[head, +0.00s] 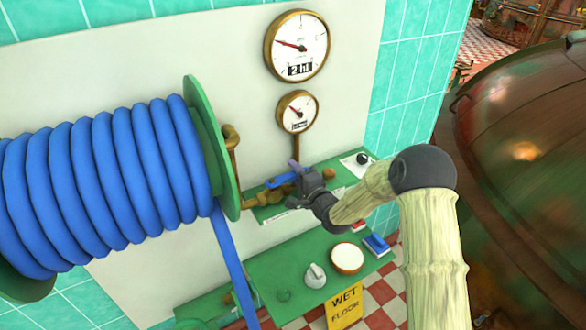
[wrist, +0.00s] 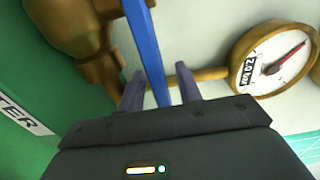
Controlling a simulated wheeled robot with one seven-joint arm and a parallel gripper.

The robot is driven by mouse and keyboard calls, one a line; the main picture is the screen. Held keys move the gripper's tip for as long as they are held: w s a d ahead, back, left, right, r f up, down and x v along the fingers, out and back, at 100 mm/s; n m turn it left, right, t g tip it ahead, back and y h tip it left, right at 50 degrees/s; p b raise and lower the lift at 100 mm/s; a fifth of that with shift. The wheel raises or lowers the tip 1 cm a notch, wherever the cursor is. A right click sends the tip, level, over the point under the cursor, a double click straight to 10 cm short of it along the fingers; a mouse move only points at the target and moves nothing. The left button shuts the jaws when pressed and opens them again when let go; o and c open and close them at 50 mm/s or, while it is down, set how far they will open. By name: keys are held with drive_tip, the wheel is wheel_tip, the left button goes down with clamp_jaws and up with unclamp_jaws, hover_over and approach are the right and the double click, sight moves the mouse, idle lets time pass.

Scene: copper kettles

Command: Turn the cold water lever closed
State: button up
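The blue lever (head: 282,181) sits on the brass pipework by the wall, beside the hose reel. In the wrist view the lever (wrist: 146,45) runs down from the top edge between my two fingers. My gripper (head: 297,172) is at the lever. In the wrist view the fingers of my gripper (wrist: 160,84) stand apart, with clear space between the lever and the right finger. The lever lies closer to the left finger; I cannot tell whether they touch. The lever's lower end is hidden behind my gripper body.
A large reel of blue hose (head: 110,180) with a green flange stands close at left. Two gauges (head: 297,46) hang above on the wall. A green shelf (head: 265,270) with a knob and a white disc is below. A big copper kettle (head: 530,150) fills the right.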

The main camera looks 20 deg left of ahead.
drive_tip(key=shift+w+a, duration=0.4)
clamp_jaws()
